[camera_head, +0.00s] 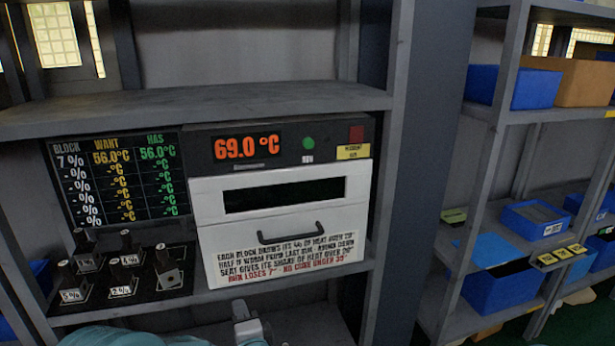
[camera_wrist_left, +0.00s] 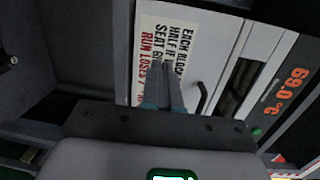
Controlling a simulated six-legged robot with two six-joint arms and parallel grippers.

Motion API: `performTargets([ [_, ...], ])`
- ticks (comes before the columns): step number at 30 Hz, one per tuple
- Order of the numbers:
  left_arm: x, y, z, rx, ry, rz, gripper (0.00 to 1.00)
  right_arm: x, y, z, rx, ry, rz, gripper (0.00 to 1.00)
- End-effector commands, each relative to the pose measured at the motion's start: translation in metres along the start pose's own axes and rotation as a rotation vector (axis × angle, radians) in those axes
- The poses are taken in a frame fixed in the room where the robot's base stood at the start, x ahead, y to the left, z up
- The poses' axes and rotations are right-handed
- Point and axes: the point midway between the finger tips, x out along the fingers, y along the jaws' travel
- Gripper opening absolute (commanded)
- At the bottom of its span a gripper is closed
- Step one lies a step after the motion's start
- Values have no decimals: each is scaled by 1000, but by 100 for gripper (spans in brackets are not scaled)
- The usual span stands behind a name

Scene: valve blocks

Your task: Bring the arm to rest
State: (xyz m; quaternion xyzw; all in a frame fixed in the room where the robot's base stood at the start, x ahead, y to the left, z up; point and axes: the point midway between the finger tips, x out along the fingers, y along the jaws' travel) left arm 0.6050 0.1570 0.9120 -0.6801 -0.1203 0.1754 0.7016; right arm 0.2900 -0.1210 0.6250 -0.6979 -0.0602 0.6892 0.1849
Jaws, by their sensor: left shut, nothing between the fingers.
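My left gripper (camera_head: 245,318) is at the bottom middle of the head view, below the oven door and apart from the blocks. In the left wrist view its fingers (camera_wrist_left: 167,85) are together with nothing between them, pointing toward the printed door label. My right gripper is in neither view. The oven (camera_head: 280,190) has a closed white door with a dark handle (camera_head: 290,230); its display (camera_head: 247,146) reads 69.0 °C. Several dark valve blocks (camera_head: 165,266) with small percentage labels stand on a black rack (camera_head: 140,290) at the lower left.
A board (camera_head: 118,180) left of the oven shows a 7 % block, want 56.0 °C, has 56.0 °C. The oven sits in a grey shelf (camera_head: 200,105). A second shelf (camera_head: 495,130) at the right holds blue bins (camera_head: 500,290) and a cardboard box (camera_head: 570,82).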

Motion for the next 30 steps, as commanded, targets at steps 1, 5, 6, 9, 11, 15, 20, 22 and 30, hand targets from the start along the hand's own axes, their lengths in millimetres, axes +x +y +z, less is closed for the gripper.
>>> performTargets([
  [1, 8, 29, 32, 48, -31, 70, 0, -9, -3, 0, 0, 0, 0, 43],
  [5, -11, 129, 73, -50, 45, 365, 0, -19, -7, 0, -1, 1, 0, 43],
  [6, -27, 159, 79, -143, 66, 478, 0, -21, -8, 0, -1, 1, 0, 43],
  [9, -83, 220, 86, -420, 59, 782, 0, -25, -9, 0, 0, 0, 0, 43],
  [11, -120, 246, 86, -582, 14, 956, 0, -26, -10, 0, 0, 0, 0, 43],
  [15, -207, 277, 81, -893, -192, 1321, 0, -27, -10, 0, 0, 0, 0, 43],
  [20, -269, 282, 80, -1108, -513, 1555, 0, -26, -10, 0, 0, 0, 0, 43],
  [22, -280, 283, 81, -1173, -635, 1587, 0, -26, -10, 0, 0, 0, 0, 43],
  [30, -286, 283, 82, -1274, -799, 1582, 0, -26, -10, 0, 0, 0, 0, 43],
])
